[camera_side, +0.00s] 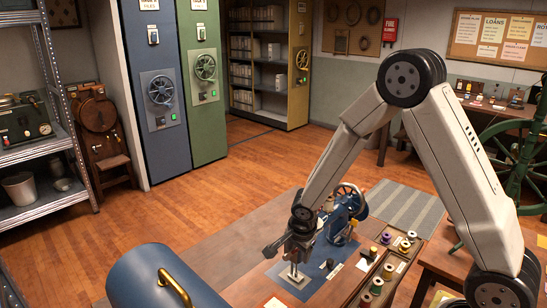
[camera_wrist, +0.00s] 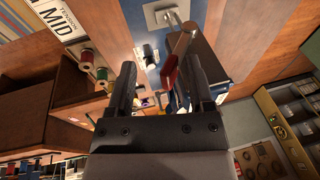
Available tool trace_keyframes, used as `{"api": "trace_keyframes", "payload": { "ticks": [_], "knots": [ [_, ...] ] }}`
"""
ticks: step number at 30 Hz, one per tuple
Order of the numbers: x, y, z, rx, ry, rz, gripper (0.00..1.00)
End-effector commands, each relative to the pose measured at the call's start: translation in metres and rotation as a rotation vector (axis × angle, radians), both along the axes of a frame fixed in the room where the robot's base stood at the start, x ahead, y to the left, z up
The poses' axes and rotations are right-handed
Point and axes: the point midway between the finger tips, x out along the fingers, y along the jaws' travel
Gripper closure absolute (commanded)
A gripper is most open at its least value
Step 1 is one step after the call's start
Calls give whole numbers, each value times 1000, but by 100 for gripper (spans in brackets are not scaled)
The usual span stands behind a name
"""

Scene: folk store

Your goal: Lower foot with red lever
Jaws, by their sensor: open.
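A blue sewing machine (camera_side: 345,208) stands on the workbench, partly hidden behind my arm in the side view. Its silver plate (camera_side: 293,277) lies on the blue bed, and the plate also shows at the top of the wrist view (camera_wrist: 166,12). In the side view I cannot make out the red lever.
Thread spools (camera_side: 389,271) stand in a wooden tray right of the machine. A blue cover with a brass handle (camera_side: 175,287) is at the front left. A card marked TENSION MID (camera_wrist: 62,25) shows in the wrist view. The wooden floor (camera_side: 200,205) beyond is clear.

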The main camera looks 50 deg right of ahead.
Motion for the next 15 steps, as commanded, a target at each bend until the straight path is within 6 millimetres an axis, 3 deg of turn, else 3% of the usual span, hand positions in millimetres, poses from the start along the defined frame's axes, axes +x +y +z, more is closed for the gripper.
{"api": "trace_keyframes", "payload": {
  "ticks": [15],
  "knots": [
    [12,0,4,0,-6,-1,32]
  ]
}}
